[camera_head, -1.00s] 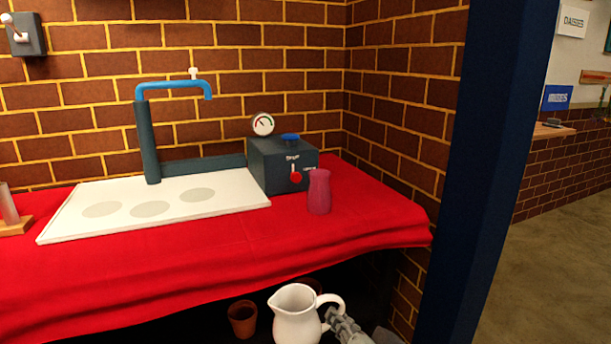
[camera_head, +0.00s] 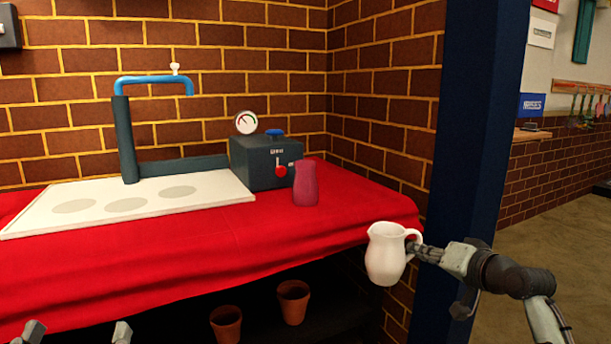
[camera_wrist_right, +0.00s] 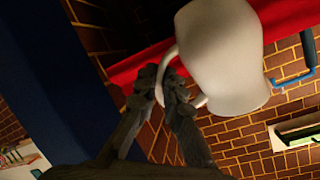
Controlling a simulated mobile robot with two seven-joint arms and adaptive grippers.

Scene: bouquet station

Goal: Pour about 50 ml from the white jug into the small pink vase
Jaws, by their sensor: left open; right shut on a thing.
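The white jug (camera_head: 385,254) is upright in the head view, in front of the right end of the red-covered table. My right gripper (camera_head: 418,249) is shut on its handle. The right wrist view shows the gripper (camera_wrist_right: 172,92) around the handle and the jug (camera_wrist_right: 225,55) large and close. The small pink vase (camera_head: 305,184) stands upright on the red cloth, to the left of the jug and further back. My left gripper (camera_head: 78,333) shows only its two fingertips, apart and empty, at the bottom left. The inside of the jug is hidden.
A dark box (camera_head: 262,160) with a red knob and gauge stands beside the vase. A white board (camera_head: 225,190) lies left under a blue tap pipe (camera_head: 150,81). Terracotta pots (camera_head: 293,302) sit below the table. A dark blue post (camera_head: 478,130) rises right of the jug.

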